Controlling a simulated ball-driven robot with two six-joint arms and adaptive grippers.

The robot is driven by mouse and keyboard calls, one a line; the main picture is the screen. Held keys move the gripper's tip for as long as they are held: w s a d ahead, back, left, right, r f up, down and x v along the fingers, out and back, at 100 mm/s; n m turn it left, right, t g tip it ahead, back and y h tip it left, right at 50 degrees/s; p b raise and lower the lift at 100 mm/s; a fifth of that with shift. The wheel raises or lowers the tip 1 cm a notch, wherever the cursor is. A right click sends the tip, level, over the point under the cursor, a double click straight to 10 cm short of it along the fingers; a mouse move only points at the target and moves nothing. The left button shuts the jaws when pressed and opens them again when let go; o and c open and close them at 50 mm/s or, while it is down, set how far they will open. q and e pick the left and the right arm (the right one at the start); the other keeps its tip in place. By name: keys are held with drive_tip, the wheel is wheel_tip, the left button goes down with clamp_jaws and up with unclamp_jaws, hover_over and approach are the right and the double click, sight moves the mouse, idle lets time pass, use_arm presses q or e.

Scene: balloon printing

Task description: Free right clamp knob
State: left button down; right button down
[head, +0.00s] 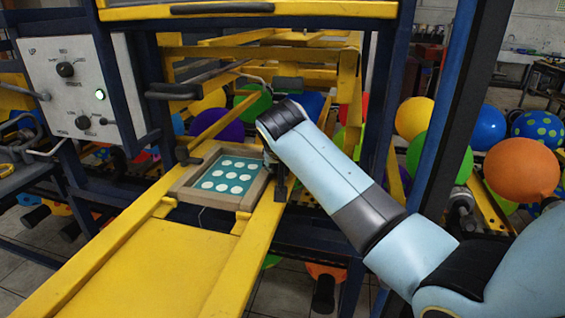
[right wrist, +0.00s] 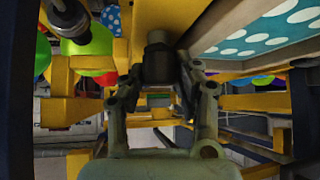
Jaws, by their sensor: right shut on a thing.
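The right clamp knob (right wrist: 157,62) is a dark, stubby cylinder with a lighter top, seen in the right wrist view. My right gripper (right wrist: 160,78) has one finger on each side of it and is shut on it. In the head view my right arm reaches to the right edge of the printing screen, and its gripper and the right knob are mostly hidden there. The screen has a wooden frame (head: 187,192) around a teal panel with white dots (head: 229,174). A dark left clamp knob (head: 183,154) stands at the screen's left side. My left gripper is out of view.
Yellow rails (head: 247,262) run along both sides of the screen. Dark blue posts (head: 423,165) rise beside my right arm. A control panel (head: 80,90) with a lit green button is at the left. Colored balloons (head: 520,170) hang behind and at the right.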

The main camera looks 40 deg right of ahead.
drive_tip(key=shift+f+m+g+h, duration=0.1)
drive_tip(key=shift+m+g+h, duration=0.4)
drive_tip(key=shift+m, duration=0.4)
drive_tip(key=m+g+h+b, duration=0.1)
drive_tip(key=m+b, duration=0.1)
drive_tip(key=shift+w+f+m+g, duration=0.1)
drive_tip(key=shift+m+g, duration=0.2)
drive_tip(key=shift+m, duration=0.1)
drive_tip(key=m+g+h+b, duration=0.1)
drive_tip(key=m+g+b, duration=0.2)
drive_tip(key=m+b, duration=0.2)
drive_tip(key=shift+g+h, duration=0.4)
drive_tip(key=c, duration=0.9)
unclamp_jaws()
drive_tip(key=shift+c, duration=0.2)
drive_tip(key=shift+a+r, duration=0.1)
drive_tip(key=shift+r, duration=0.1)
